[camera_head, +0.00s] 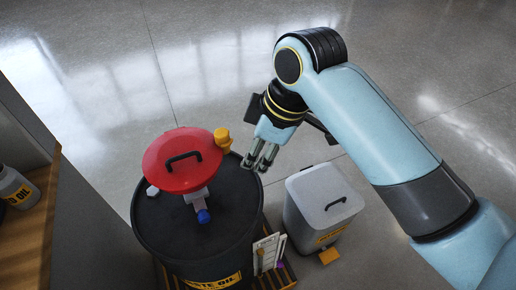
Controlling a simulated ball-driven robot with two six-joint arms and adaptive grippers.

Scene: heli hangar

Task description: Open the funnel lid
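A yellow part (222,138) sticks out at the lid's right edge. A light grey fitting with a blue end (203,216) shows at the lid's near side. My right gripper (257,167) hangs just right of the yellow part, above the drum's right rim, pointing down. Its fingertips look a little apart with nothing between them. It seems clear of the lid. My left gripper is out of view.
A grey bin (322,201) with a handled lid and yellow pedal stands right of the drum. Papers (268,252) are at the drum's front right. A wooden shelf (28,240) with a white bottle (16,187) is at the left. The floor behind is clear.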

